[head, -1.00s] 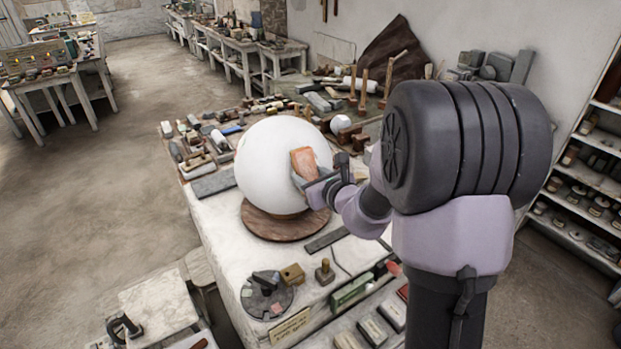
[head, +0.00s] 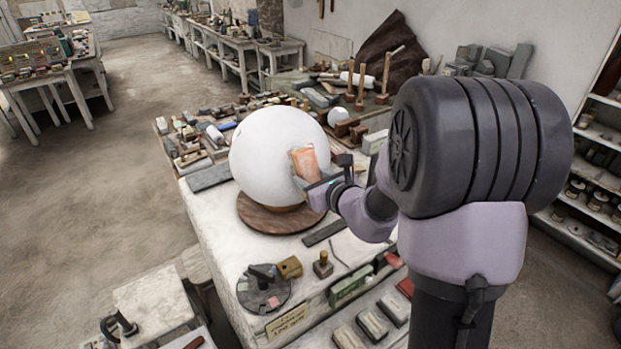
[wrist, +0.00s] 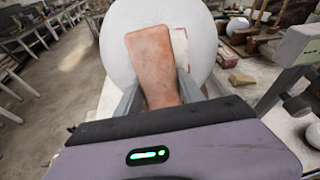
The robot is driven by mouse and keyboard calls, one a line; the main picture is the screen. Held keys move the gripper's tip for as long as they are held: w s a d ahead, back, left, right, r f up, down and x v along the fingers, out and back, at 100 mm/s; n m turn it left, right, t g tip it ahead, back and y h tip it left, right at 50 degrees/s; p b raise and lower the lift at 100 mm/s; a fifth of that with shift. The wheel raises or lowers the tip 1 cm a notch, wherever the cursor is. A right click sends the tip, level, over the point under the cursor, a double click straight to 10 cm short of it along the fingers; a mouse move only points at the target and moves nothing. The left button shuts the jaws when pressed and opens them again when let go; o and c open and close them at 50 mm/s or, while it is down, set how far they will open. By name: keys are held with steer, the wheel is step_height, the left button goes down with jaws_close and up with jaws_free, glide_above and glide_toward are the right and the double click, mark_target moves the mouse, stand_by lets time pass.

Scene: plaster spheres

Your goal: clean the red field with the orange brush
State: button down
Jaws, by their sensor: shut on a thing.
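A large white plaster sphere (head: 262,155) rests on a round brown wooden base (head: 262,220) on the white worktable. My gripper (head: 310,183) is shut on the orange brush (head: 304,160), a flat block held up at the right front of the sphere. In the wrist view the brush (wrist: 151,62) stands between the fingers of my gripper (wrist: 160,92) and covers part of the sphere (wrist: 117,45). A reddish strip (wrist: 179,42) with a pale area below it shows just right of the brush. It may be the red field, mostly hidden. I cannot tell whether the brush touches the sphere.
Several tools and blocks crowd the table behind the sphere. A small white ball (head: 338,117) sits behind it. A round grey tray (head: 264,290), a tan block (head: 289,267) and a green box (head: 350,285) lie in front. Shelves (head: 597,150) stand at the right.

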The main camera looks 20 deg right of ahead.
steer(key=shift+s+r, duration=0.15)
steer(key=shift+r, duration=0.6)
steer(key=shift+s+f, duration=0.1)
steer(key=v, duration=0.6)
steer(key=shift+p, duration=0.35)
steer(key=shift+s, duration=0.15)
